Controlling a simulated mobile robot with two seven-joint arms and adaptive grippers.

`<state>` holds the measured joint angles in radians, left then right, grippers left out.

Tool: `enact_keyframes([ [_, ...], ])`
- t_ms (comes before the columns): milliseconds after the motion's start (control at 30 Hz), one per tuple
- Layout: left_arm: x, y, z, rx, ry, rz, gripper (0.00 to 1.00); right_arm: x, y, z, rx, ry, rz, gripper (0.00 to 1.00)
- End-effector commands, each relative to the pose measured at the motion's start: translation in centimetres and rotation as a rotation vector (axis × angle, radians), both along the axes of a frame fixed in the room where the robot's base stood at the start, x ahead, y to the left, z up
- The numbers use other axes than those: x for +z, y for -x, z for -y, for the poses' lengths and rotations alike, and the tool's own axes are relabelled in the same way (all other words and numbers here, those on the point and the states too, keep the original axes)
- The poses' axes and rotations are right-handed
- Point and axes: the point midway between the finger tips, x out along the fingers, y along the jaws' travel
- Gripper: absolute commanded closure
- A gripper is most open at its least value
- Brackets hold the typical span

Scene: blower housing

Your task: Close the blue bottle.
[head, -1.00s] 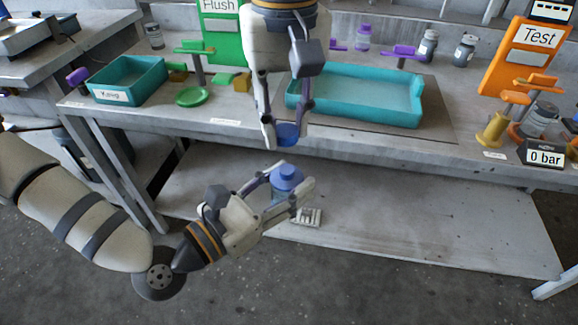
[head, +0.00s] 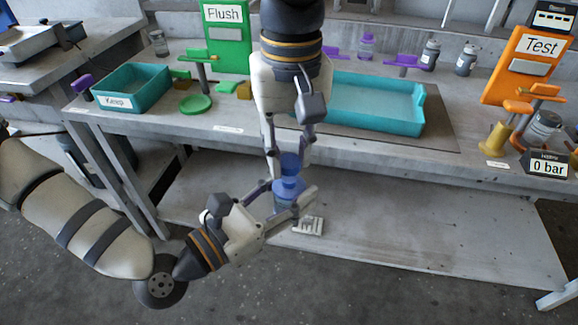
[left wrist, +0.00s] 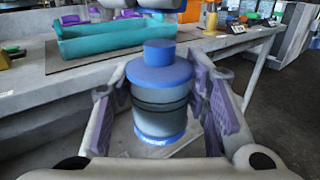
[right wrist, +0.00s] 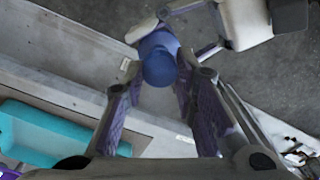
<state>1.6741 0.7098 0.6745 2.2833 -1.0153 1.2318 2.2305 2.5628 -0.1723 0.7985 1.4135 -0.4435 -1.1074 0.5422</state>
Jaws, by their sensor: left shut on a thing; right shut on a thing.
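The blue bottle (head: 288,194) stands upright in my left gripper (head: 287,205), whose fingers are shut on its sides. In the left wrist view the bottle (left wrist: 160,100) has a translucent body with dark bands, a blue shoulder and a narrow bare neck. My right gripper (head: 289,165) points down from above, shut on a round blue cap (head: 290,161). The cap (right wrist: 160,68) also shows between the fingertips in the right wrist view, covering part of the bottle. In the left wrist view a visible gap separates the cap (left wrist: 162,4) from the neck.
The workbench (head: 400,150) lies behind the grippers, with a teal tray (head: 375,105), a Keep bin (head: 133,88), a green Flush stand (head: 226,38) and an orange Test stand (head: 522,65). A lower shelf (head: 430,240) is mostly bare under the bottle.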

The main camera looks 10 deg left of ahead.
Motion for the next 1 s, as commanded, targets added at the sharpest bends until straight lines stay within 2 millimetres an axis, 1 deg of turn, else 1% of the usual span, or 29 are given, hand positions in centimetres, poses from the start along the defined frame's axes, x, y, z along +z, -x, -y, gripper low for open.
enact_keyframes([
  [267, 0.1, 0.0, 0.0, 0.000, 0.001, 0.001, 1.00, -0.1, 0.0, 0.0, 0.001, 0.000, 0.000, 0.85],
  [600, 0.1, 0.0, 0.0, 0.000, 0.001, 0.001, 1.00, -1.8, 0.0, 0.0, 0.001, 0.000, 0.001, 0.85],
  [1000, 0.1, 0.0, 0.0, 0.000, 0.001, 0.001, 1.00, -1.8, 0.0, 0.0, 0.001, 0.000, 0.001, 0.85],
])
